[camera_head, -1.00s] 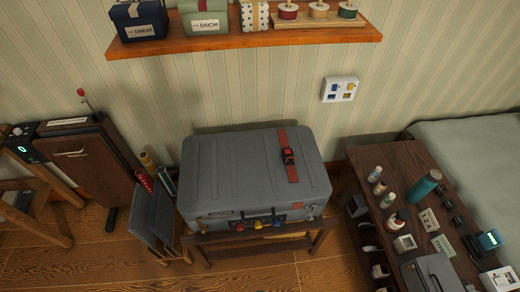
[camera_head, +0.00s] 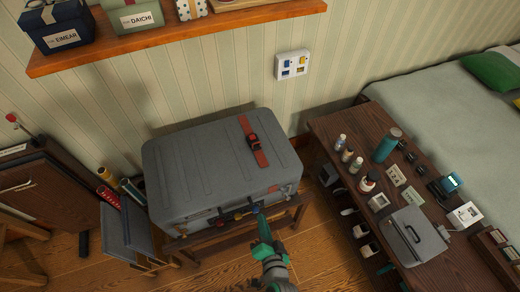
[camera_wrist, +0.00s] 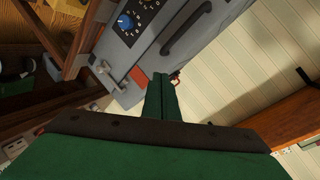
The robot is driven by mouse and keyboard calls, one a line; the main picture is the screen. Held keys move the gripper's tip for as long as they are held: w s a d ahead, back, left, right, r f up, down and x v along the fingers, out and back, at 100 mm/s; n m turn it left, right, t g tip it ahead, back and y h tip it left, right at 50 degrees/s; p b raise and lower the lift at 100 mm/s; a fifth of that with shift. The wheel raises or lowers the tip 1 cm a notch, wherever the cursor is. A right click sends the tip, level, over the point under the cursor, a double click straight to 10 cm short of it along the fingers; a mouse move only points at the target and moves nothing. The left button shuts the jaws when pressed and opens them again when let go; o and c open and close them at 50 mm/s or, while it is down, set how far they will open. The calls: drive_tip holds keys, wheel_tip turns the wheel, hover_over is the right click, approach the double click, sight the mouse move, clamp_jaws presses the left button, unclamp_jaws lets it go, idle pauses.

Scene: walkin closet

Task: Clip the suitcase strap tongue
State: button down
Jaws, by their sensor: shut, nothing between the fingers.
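The grey suitcase (camera_head: 205,165) lies flat and closed on a low wooden stand. A red-brown strap (camera_head: 246,126) crosses the right part of its lid, with a dark and red buckle (camera_head: 253,141) on it. I cannot tell the tongue apart from the buckle at this size. My gripper (camera_head: 262,222) is shut and empty, in front of the suitcase's front side, near the coloured dials and apart from the strap. In the wrist view, my green fingers (camera_wrist: 162,85) are together, with the suitcase's grey front (camera_wrist: 150,50), a blue dial (camera_wrist: 125,22) and a red patch (camera_wrist: 138,76) beyond them.
A dark wooden table (camera_head: 345,130) with bottles, a teal flask (camera_head: 386,145) and a grey case (camera_head: 412,235) stands at the right. A shelf (camera_head: 180,40) with boxes hangs above the suitcase. A grey holder (camera_head: 128,232) stands at the left. Wood floor is clear in front.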

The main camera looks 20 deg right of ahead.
drive_tip(key=w+d+r+m, duration=0.1)
drive_tip(key=w+d+r, duration=0.1)
drive_tip(key=w+d, duration=0.1)
drive_tip(key=w+d+r+m+t+y, duration=0.1)
drive_tip(key=w+d+m, duration=0.1)
drive_tip(key=w, duration=0.4)
drive_tip(key=w+d+r+m+t+y, duration=0.1)
drive_tip(key=w+d+r+m, duration=0.1)
drive_tip(key=w+d, duration=0.2)
drive_tip(key=shift+w+d+r, duration=0.1)
drive_tip(key=shift+w+r, duration=0.2)
drive_tip(key=shift+r, duration=0.05)
approach(256, 146)
drive_tip(key=w, duration=0.2)
drive_tip(key=w+r, duration=0.1)
drive_tip(key=w, duration=0.2)
drive_tip(key=shift+w+r, duration=0.1)
drive_tip(key=shift+r, duration=0.15)
drive_tip(key=shift+w, duration=0.1)
